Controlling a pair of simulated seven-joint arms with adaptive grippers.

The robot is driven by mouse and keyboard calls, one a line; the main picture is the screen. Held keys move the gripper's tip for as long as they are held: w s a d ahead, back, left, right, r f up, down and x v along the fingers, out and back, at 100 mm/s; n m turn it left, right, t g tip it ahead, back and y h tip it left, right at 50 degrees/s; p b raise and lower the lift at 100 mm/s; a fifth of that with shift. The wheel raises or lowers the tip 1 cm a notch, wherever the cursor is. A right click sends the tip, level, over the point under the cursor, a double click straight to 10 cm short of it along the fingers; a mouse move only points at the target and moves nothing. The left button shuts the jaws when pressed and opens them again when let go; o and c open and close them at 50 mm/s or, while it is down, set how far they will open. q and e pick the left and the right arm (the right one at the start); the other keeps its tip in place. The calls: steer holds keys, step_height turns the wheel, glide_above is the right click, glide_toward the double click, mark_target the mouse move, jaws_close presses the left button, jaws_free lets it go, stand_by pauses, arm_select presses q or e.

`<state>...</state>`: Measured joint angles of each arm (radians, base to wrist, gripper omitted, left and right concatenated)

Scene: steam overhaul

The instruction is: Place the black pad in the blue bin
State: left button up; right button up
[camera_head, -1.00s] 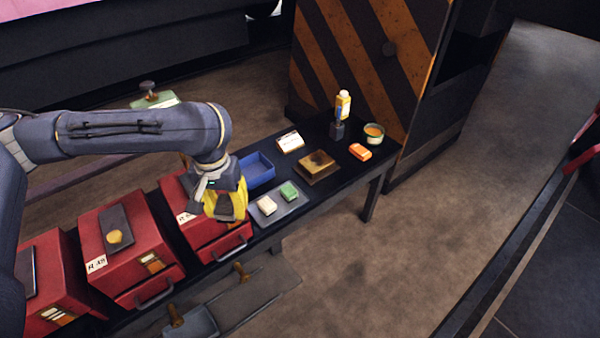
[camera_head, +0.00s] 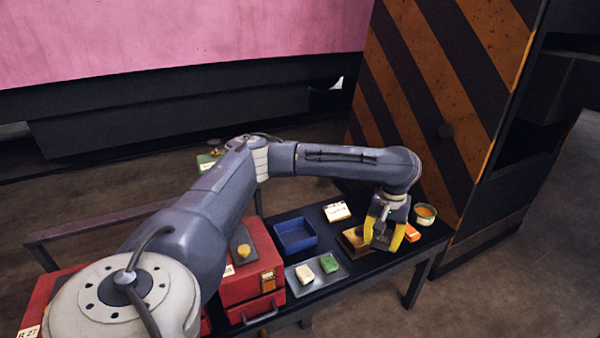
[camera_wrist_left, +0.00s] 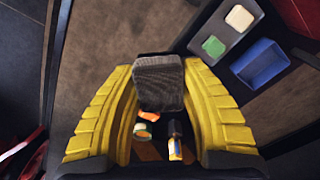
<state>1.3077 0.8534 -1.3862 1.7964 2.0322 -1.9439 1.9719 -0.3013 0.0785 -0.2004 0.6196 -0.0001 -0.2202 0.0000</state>
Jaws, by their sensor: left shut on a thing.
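The black pad (camera_wrist_left: 158,82) is a dark, rough-faced block between the yellow fingers of my left gripper (camera_wrist_left: 160,105) in the left wrist view. The gripper is shut on it. The blue bin (camera_head: 295,236) stands to the left of the gripper and looks empty. It also shows at the upper right in the wrist view (camera_wrist_left: 260,63). My right gripper is not in view.
A grey tray (camera_head: 294,283) with a cream block (camera_head: 304,272) and a green block (camera_head: 328,263) lies in front of the bin. A white card (camera_head: 337,211) is behind. An orange block (camera_head: 412,233) and a tin (camera_head: 425,214) are at right. A red box (camera_head: 250,275) stands left.

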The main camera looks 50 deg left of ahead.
arm_select(q)
steer(key=w+a+f+n, duration=0.2)
steer(key=w+a+n, duration=0.15)
steer(key=a, duration=0.55)
steer(key=n, duration=0.6)
glide_above(295, 239)
step_height(295, 239, down, 6)
step_height(295, 239, down, 20)
steer(key=shift+d+r, duration=0.1)
steer(key=shift+r, duration=0.05)
steer(key=o, duration=1.3)
step_height(295, 239, up, 12)
steer(key=shift+d, duration=0.1)
